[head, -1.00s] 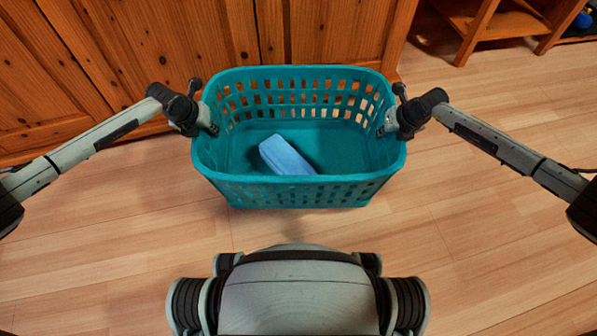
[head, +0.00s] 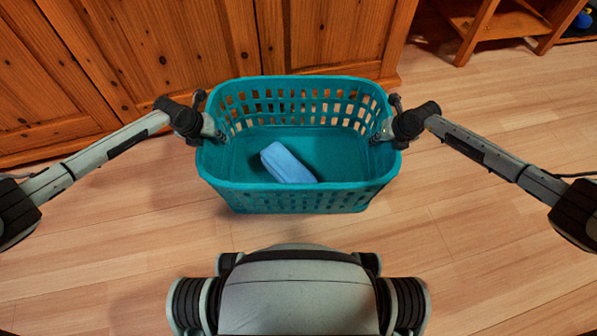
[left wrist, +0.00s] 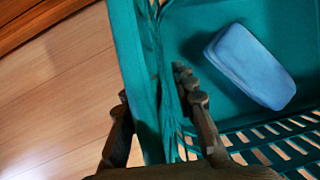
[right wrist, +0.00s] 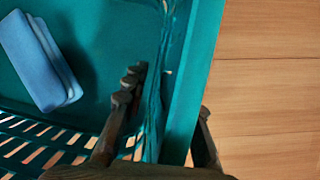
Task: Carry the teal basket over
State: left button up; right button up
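The teal basket (head: 300,200) is upright between my two arms in the head view, with slotted walls. A light-blue box-like item (head: 287,163) lies inside on its bottom. My left gripper (head: 212,130) is shut on the basket's left side wall, one finger inside and one outside, as the left wrist view shows (left wrist: 155,125). My right gripper (head: 382,134) holds the right side wall the same way, with the wall between its fingers in the right wrist view (right wrist: 160,125). Whether the basket's underside touches the floor cannot be told.
A wooden cabinet (head: 160,60) stands close behind the basket and to the left. A wooden shelf unit (head: 505,25) stands at the back right. The plank floor (head: 480,210) is clear to the right and in front.

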dwell(0.4)
jog(key=shift+r, duration=0.1)
pick_arm(q)
jog(key=v, duration=1.2)
pick_arm(e)
jog(key=v, duration=1.2)
